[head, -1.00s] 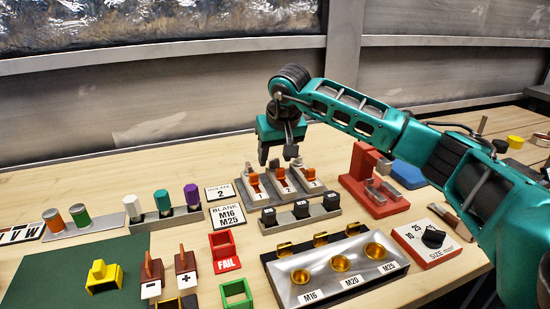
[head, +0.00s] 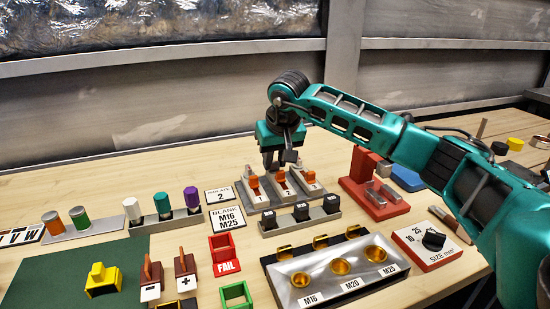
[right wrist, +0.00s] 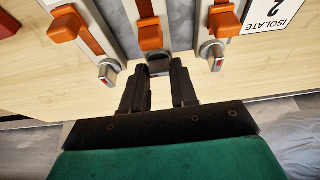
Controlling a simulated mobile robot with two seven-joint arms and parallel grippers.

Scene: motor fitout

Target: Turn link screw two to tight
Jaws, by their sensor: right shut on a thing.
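Link screw two is the small grey knob (right wrist: 160,67) at the end of the middle isolator unit (head: 286,187), seen between my fingertips in the right wrist view; its marking is hidden. My right gripper (head: 280,164) is shut on it, and its fingers (right wrist: 159,72) also show in the right wrist view. The middle unit carries an orange lever (right wrist: 150,36). The outer link screws, on the left (right wrist: 108,72) and right (right wrist: 216,57) in the right wrist view, are grey with a red mark. My left gripper is out of view.
An ISOLATE 2 card (head: 219,194) lies left of the isolators. A row of black blocks (head: 301,213) stands just in front. A red fixture (head: 374,195) stands to the right. Bare wood lies behind the isolators.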

